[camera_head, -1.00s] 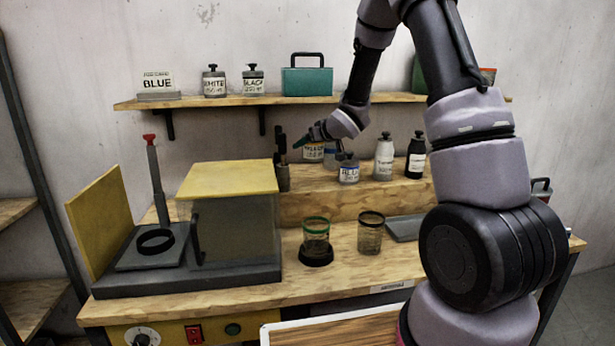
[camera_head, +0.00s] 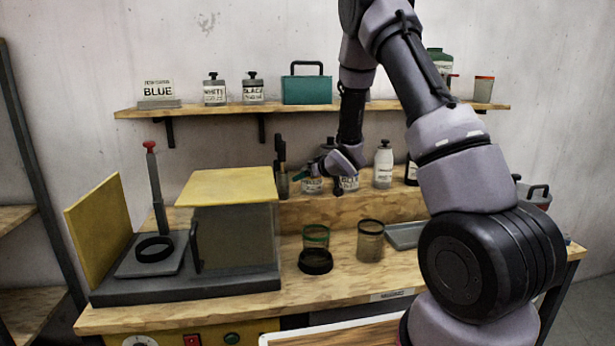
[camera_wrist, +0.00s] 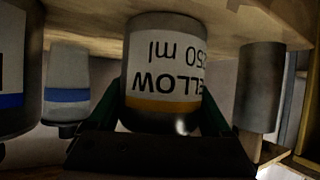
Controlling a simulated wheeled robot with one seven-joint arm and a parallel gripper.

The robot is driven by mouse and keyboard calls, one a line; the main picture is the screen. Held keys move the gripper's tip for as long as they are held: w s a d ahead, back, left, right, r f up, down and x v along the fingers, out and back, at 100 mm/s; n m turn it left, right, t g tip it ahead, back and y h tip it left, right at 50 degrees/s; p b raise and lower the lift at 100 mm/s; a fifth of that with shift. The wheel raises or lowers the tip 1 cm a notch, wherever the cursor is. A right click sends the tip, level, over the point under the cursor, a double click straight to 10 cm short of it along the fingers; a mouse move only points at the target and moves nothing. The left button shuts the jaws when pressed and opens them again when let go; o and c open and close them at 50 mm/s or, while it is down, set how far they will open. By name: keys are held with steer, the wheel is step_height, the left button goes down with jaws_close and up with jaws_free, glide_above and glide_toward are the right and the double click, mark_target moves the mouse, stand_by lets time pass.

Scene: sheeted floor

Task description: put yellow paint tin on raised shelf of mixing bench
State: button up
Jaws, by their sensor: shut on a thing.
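The yellow paint tin (camera_wrist: 165,65) fills the middle of the wrist view, its label upside down there, with a yellow band. My gripper (camera_wrist: 165,120) is shut on it, with a dark green finger on each side. In the head view the tin (camera_head: 312,186) is at the raised shelf (camera_head: 350,209) of the mixing bench, left of a blue-labelled tin (camera_head: 349,184). My gripper (camera_head: 304,172) partly covers its top. The tin's base appears to be at the shelf surface; I cannot tell whether it bears its weight.
A dark tool holder (camera_head: 282,186) stands just left of the tin. A white bottle (camera_head: 383,165) and a black bottle (camera_head: 411,172) stand to the right. The wall shelf (camera_head: 220,108) runs above. Two jars (camera_head: 316,238) (camera_head: 370,240) stand on the lower bench top.

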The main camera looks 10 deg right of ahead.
steer(key=o, duration=1.6)
steer(key=shift+r, duration=0.1)
steer(key=shift+s+d+r, duration=0.1)
steer(key=shift+s+r, duration=0.05)
steer(key=shift+r, duration=0.05)
steer(key=s+d+r+m+h, duration=0.25)
steer(key=s+d+r, duration=0.35)
steer(key=s+r, duration=0.3)
steer(key=s+d+r+m+h, duration=0.25)
steer(key=s+d+r, duration=0.25)
steer(key=s+r, duration=0.45)
steer(key=s+a+r+m+g, duration=0.1)
steer(key=s+r, duration=0.1)
steer(key=s, duration=0.5)
steer(key=s+a+r+m+g+y, duration=0.1)
steer(key=s+a+r, duration=0.1)
steer(key=s, duration=0.5)
steer(key=s+a+r+m+g+y, duration=0.1)
steer(key=s+a+r+g, duration=0.1)
steer(key=s, duration=0.5)
steer(key=shift+s+r+m, duration=0.3)
steer(key=shift+r+m, duration=0.05)
steer(key=shift+m, duration=0.05)
